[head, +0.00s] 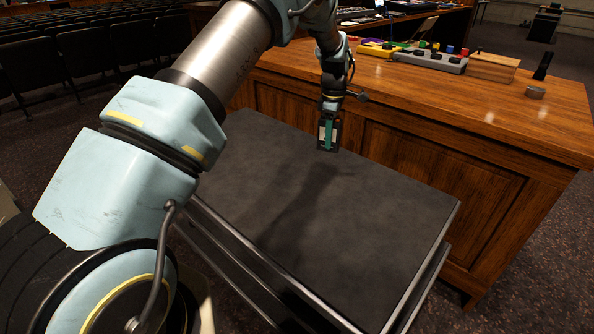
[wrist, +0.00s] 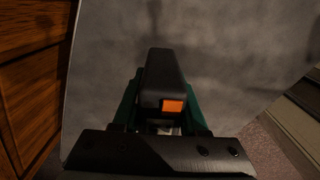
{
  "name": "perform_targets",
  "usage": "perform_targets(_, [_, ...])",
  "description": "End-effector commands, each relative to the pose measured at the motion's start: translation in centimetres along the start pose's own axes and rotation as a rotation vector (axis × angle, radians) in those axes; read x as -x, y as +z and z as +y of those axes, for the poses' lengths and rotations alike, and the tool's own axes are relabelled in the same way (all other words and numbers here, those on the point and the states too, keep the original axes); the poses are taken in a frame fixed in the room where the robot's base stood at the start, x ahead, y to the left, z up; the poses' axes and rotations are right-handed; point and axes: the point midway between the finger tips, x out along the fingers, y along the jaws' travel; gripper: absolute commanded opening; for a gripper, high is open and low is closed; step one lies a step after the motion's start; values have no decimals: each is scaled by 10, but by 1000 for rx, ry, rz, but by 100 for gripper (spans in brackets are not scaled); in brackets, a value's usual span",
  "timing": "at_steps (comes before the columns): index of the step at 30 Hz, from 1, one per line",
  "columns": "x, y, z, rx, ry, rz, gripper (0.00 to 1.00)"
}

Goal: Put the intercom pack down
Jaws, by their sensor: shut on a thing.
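The intercom pack (wrist: 164,82) is a black box with an orange patch on the end nearest the wrist camera. My gripper (wrist: 160,110) is shut on it, with a green finger on each side. In the head view my gripper (head: 328,135) points down over the back part of the cart's dark grey top (head: 350,225), close to the wooden desk. There the pack is small and partly hidden by the green finger. I cannot tell for sure whether it is clear of the cart top.
The cart top is bare, with free room to the front and right. The wooden desk (head: 420,165) stands right behind it. On the desk are a grey unit with coloured knobs (head: 430,62), a wooden box (head: 493,67), a black upright object (head: 543,66) and a small round tin (head: 535,92).

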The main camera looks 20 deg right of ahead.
Motion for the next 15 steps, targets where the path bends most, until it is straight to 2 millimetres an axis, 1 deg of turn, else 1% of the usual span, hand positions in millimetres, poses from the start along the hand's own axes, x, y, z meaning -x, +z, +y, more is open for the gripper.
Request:
perform_targets(1, [-10,0,-1,2,-6,1,0])
perform_targets(6, [-40,0,-1,1,-3,0,0])
perform_targets(13, [-58,0,0,1,-1,0,0])
perform_targets(15, [-67,0,-1,1,-3,0,0])
